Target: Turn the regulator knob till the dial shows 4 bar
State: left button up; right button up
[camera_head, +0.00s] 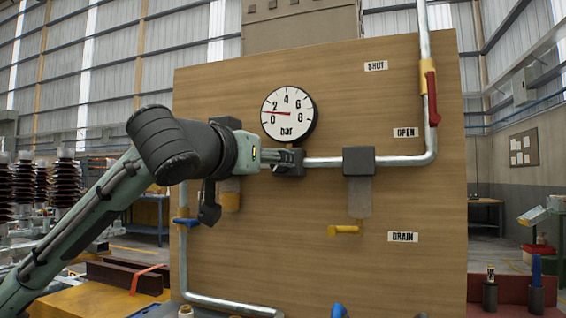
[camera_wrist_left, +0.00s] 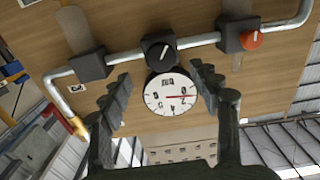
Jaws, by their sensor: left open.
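The round white dial (camera_head: 289,113) is at the upper middle of the wooden panel. Its red needle points left, between 0 and 2, near 1. It shows upside down in the left wrist view (camera_wrist_left: 170,105). The black regulator knob (camera_wrist_left: 158,50) with a white mark sits on the pipe beside the dial. In the head view my gripper partly hides the knob. My left gripper (camera_head: 284,157) is open in front of the knob. My right gripper is not in view.
The panel (camera_head: 235,270) carries metal pipes (camera_head: 395,161), a red lever (camera_head: 432,98) between SHUT and OPEN labels, and a yellow handle (camera_head: 343,229) near DRAIN. An orange-red knob (camera_wrist_left: 252,39) sits on a neighbouring block. A blue handle (camera_head: 186,221) is below my arm.

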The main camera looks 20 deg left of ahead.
aim_at(277, 169)
pick_arm(q)
jog(key=w+p, duration=0.1)
jog(key=w, duration=0.5)
jog(key=shift+w, duration=0.4)
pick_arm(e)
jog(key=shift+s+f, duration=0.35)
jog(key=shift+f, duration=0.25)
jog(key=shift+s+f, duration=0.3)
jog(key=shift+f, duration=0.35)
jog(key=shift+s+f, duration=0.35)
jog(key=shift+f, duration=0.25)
pick_arm(q)
jog(key=shift+d, duration=0.1)
jog(key=c, duration=1.1)
jog(key=shift+c, duration=0.2)
jog(key=shift+m, duration=0.3)
